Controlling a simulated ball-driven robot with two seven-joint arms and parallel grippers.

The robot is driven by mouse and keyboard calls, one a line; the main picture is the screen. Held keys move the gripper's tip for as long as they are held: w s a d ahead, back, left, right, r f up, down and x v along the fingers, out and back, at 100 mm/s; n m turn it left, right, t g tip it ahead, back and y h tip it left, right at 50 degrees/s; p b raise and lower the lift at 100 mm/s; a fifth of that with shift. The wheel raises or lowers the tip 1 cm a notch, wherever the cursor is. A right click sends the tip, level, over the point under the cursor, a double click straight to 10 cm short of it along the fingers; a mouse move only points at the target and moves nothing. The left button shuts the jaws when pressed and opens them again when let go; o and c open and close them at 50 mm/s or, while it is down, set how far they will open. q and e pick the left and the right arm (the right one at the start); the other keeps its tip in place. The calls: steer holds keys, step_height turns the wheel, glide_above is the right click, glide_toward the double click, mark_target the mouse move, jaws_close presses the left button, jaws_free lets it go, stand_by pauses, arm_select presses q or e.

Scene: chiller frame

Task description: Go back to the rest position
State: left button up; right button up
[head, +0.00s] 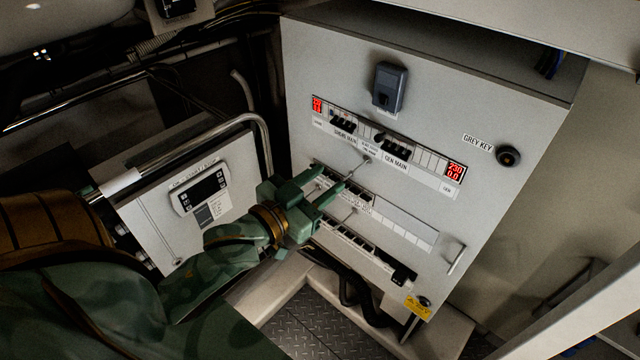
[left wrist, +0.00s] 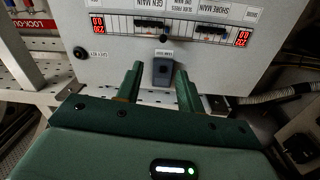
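My left gripper (head: 332,178) reaches in from the left in front of the grey electrical panel (head: 450,110). Its two green fingers are apart with nothing seen between them. In the left wrist view the open fingers (left wrist: 158,80) point at the panel (left wrist: 115,52), which shows upside down. The dark blue box (left wrist: 162,71) on the panel appears between the fingers there. I cannot tell whether the fingertips touch the panel. The fingers and hand hide part of the left ends of the lower breaker rows. My right gripper is in neither view.
A grey cabinet with a controller display (head: 202,187) and a bent metal rail (head: 215,130) stands close beside my left arm. Chequer-plate floor (head: 305,325) lies below.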

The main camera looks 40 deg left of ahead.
arm_select(q)
steer(key=shift+s, duration=0.2)
stand_by(0.4)
steer(key=s+a+f+g+y+b, duration=0.1)
steer(key=s+a+f+g, duration=0.15)
steer(key=f, duration=1.05)
steer(key=s+a+f+g+y+b, duration=0.1)
steer(key=s+f+g, duration=0.2)
steer(key=f, duration=0.9)
steer(key=s+a+f+g+y+b, duration=0.1)
steer(key=s+a+f+g, duration=0.15)
steer(key=f, duration=1.05)
steer(key=s+d+f+g+b, duration=0.2)
steer(key=s+f+g+b, duration=0.1)
steer(key=s+f, duration=0.6)
steer(key=s+d+f+g+b, duration=0.3)
steer(key=s+f, duration=0.6)
steer(key=f, duration=0.2)
steer(key=s+d+f+g+b, duration=0.3)
steer(key=s+f, duration=0.6)
steer(key=f, duration=0.1)
steer(key=shift+s+d+f+m+h+b, duration=0.15)
steer(key=shift+s+d+m+h+b, duration=0.15)
steer(key=shift+s+h+b, duration=0.1)
